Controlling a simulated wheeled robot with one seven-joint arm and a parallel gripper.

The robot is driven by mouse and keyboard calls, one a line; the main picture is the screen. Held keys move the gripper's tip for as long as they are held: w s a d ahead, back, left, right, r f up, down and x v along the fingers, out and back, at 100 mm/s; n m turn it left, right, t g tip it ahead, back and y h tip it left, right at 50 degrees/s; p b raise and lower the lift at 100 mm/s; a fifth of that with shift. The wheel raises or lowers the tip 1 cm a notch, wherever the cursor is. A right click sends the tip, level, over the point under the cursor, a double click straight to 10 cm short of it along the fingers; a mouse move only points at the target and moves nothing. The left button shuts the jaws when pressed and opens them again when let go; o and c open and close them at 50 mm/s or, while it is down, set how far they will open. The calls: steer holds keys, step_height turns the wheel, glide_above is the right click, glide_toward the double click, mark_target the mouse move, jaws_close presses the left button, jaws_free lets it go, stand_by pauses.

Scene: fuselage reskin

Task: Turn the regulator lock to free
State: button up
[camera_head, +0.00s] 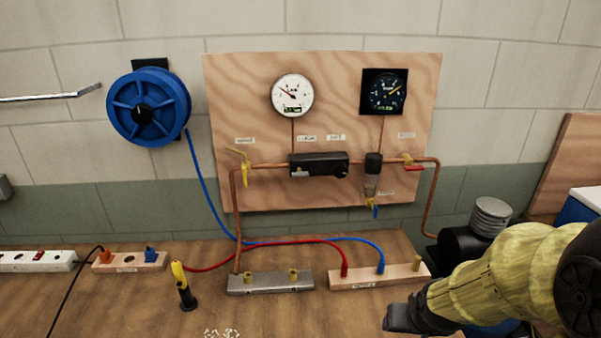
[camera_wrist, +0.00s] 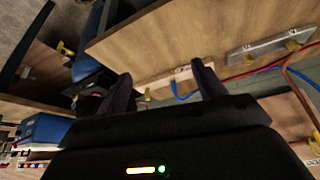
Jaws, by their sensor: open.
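In the head view, a black regulator-like block (camera_head: 312,160) is mounted on the wooden wall board (camera_head: 230,110), in line with a copper pipe. A round black knob (camera_head: 340,170) is at its right end, and a small pale tab (camera_head: 300,172) shows at its lower left. I cannot tell which part is the lock or its setting. My gripper (camera_head: 398,318) is at the lower right, low over the bench and well away from the block. In the wrist view my gripper (camera_wrist: 165,85) is open, with nothing between its two dark fingers.
Two gauges (camera_head: 292,95) (camera_head: 384,92) sit above the pipe. A yellow-handled valve (camera_head: 244,172) is at left, a red-handled valve (camera_head: 412,166) at right. A grey manifold (camera_head: 270,282), wooden block (camera_head: 375,276), hoses and a black-yellow tool (camera_head: 183,287) occupy the bench (camera_head: 130,310).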

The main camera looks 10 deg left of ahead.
mark_target(300, 175)
steer(key=w+a+r+n+t+y+p, duration=0.1)
steer(key=w+a+r+t+p, duration=0.15)
steer(key=w+a, duration=0.4)
steer(key=w+a+r+n+t+y+p, duration=0.1)
steer(key=w+a+r+t+p, duration=0.15)
steer(key=w+a, duration=0.45)
steer(key=w+a+r+t+y+p, duration=0.1)
steer(key=w+a+r+t+p, duration=0.1)
steer(key=a, duration=0.3)
steer(key=w+a+r+t+y+p, duration=0.2)
steer(key=w+a+r+t, duration=0.1)
steer(key=a+r+t, duration=0.1)
steer(key=shift+a+r+n+t+p, duration=0.4)
steer(key=shift+a+t, duration=0.2)
steer(key=shift+a, duration=0.65)
steer(key=p+x, duration=0.7)
steer(key=x, duration=1)
steer(key=shift+w+f+p, duration=0.1)
steer(key=shift+w+p, duration=0.15)
steer(key=shift+p, duration=0.15)
steer(key=c, duration=1)
